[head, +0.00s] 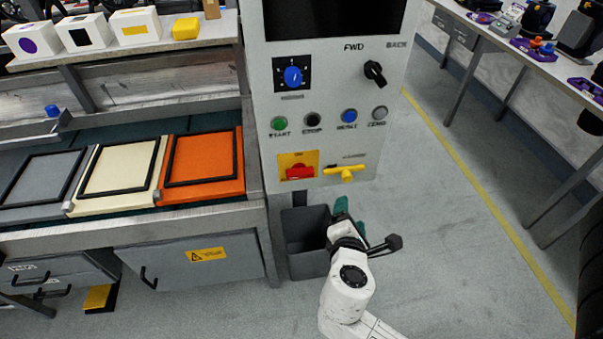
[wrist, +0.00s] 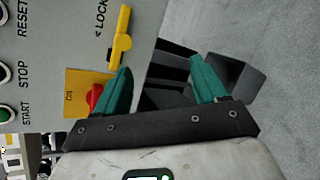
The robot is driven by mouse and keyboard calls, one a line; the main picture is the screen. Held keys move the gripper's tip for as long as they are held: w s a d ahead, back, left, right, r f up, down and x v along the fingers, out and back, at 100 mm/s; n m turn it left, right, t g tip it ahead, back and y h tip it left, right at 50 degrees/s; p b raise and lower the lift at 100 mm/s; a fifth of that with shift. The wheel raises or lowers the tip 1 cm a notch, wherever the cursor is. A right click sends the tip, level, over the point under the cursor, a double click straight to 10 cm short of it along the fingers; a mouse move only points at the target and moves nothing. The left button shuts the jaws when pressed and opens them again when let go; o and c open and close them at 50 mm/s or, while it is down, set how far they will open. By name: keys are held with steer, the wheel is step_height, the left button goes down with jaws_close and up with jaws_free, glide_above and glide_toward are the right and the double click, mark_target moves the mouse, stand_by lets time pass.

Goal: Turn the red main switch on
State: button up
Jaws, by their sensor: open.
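The red main switch (head: 299,171) is a red knob on a yellow plate low on the grey control panel (head: 262,155). In the wrist view the red switch (wrist: 94,97) shows at the left, beside one fingertip and partly hidden by it; I cannot tell whether they touch. A yellow lock lever (head: 344,172) sits to its right. My gripper (head: 350,212) is below and right of the switch in the head view. In the wrist view my gripper (wrist: 160,80) has its two green fingers apart with nothing held between them.
A dark grey bin (head: 306,262) stands on the floor below the panel. Start, stop, reset and zero buttons (head: 348,116) sit above the switch. A workbench with framed coloured trays (head: 240,192) is at the left.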

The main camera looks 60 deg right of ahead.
mark_target(301, 177)
steer(key=shift+o, duration=1.4)
steer(key=w+r+n+t, duration=0.1)
steer(key=n, duration=0.1)
steer(key=w+a+r+n+t, duration=0.1)
steer(key=n, duration=0.1)
steer(key=w+a+r+n+t+h, duration=0.1)
steer(key=n, duration=0.2)
steer(key=shift+w+a+r+t+p, duration=0.1)
steer(key=shift+a+t+p, duration=0.2)
steer(key=shift+p, duration=0.1)
steer(key=shift+o, duration=0.6)
steer(key=w+a+n+t, duration=0.1)
steer(key=n, duration=0.1)
steer(key=w+a+n+t, duration=0.1)
steer(key=n, duration=0.2)
steer(key=w+a+n+t, duration=0.1)
steer(key=a+n, duration=0.1)
steer(key=shift+w+a+r+n+t+y+p, duration=0.1)
steer(key=shift+r+n+t+y+p, duration=0.15)
steer(key=shift+n+t+y+p, duration=0.1)
steer(key=p+x, duration=0.1)
steer(key=x, duration=0.9)
steer(key=shift+w+d, duration=0.25)
steer(key=shift+c, duration=0.4)
steer(key=shift+f, duration=0.1)
steer(key=c, duration=1)
